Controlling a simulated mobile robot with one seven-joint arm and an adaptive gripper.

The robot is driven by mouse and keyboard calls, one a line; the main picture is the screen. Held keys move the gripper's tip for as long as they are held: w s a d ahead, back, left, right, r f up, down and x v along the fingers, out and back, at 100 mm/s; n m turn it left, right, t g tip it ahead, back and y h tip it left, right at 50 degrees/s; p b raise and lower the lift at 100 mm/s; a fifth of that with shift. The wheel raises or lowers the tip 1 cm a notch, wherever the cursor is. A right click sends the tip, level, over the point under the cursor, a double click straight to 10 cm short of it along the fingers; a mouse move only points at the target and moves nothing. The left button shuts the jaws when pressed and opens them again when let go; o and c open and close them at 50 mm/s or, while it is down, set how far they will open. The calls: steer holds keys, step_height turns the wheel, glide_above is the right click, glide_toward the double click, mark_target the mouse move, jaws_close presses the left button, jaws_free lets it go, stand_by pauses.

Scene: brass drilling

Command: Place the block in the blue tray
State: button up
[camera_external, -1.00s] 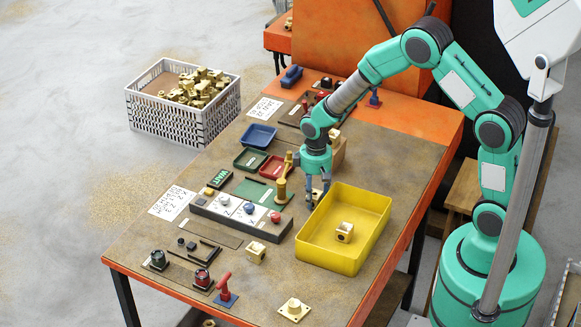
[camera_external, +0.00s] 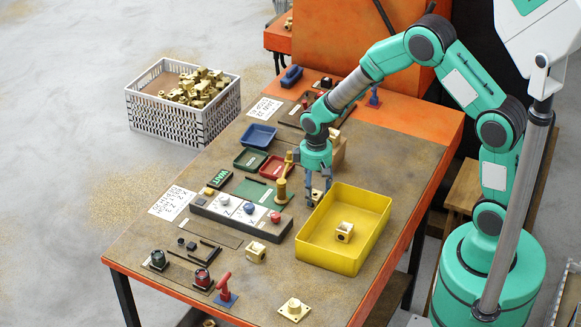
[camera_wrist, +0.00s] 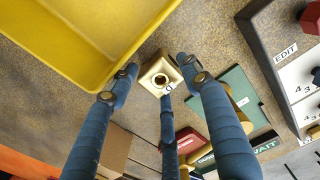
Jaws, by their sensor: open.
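Below my gripper (camera_external: 318,192) a brass block (camera_external: 316,195) with a round hole rests on the table, just left of the yellow tray. In the wrist view the block (camera_wrist: 160,74) lies among the tips of my three blue fingers (camera_wrist: 160,82). The fingers are spread open, and I cannot tell whether any touches it. The small blue tray (camera_external: 258,136) is empty and sits farther back on the table, up and left of my gripper. Another brass block (camera_external: 344,232) is inside the yellow tray (camera_external: 372,262), and one more (camera_external: 255,252) lies near the front.
A tall brass piece (camera_external: 282,188) stands just left of my gripper. A green tray (camera_external: 250,159) and a red tray (camera_external: 275,167) lie between my gripper and the blue tray. A dark button panel (camera_external: 240,226) is at left. A white crate (camera_external: 180,122) of brass parts stands beyond the table.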

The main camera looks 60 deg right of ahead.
step_height(320, 180, up, 10)
steer(key=p, duration=0.1)
steer(key=shift+r, duration=0.15)
stand_by(0.7)
step_height(320, 180, up, 12)
steer(key=t, duration=0.1)
glide_above(315, 194)
steer(key=s+a, duration=0.3)
steer(key=s, duration=0.2)
steer(key=s+a+r+t, duration=0.2)
steer(key=s+r, duration=0.5)
steer(key=r, duration=0.2)
steer(key=s+a+r+t, duration=0.1)
steer(key=s+a+r, duration=0.1)
steer(key=s, duration=0.7)
steer(key=s+a+r+t, duration=0.1)
steer(key=s+r, duration=0.4)
steer(key=s, duration=0.5)
steer(key=shift+a+r+t, duration=0.25)
steer(key=shift+a+t, duration=0.05)
steer(key=shift+a, duration=0.2)
steer(key=shift+s, duration=0.1)
